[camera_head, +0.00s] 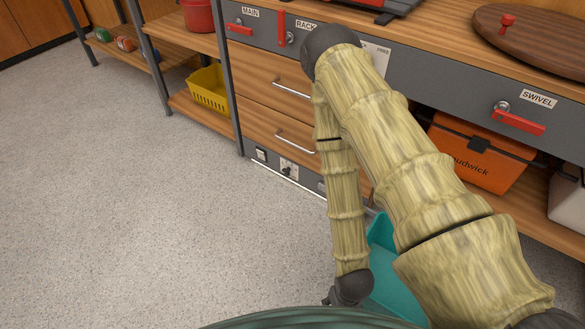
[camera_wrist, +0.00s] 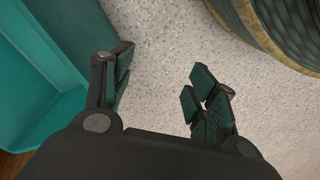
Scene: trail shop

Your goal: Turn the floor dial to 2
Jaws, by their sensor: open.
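A small dark knob on a pale plate (camera_head: 288,169), which looks like the floor dial, sits low on the grey strip under the cabinet drawers in the head view. Its setting is too small to read. My gripper (camera_wrist: 160,82) is open and empty in the wrist view, with pale speckled floor between its fingers. In the head view its end is low beside the teal bin, in front of and below the dial, well apart from it. The dial does not show in the wrist view.
A teal bin (camera_head: 392,280) stands on the floor right by my gripper, and also fills the left of the wrist view (camera_wrist: 40,75). A small switch plate (camera_head: 261,154) is left of the dial. Drawers with bar handles (camera_head: 295,139) rise above. Floor to the left (camera_head: 120,200) is clear.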

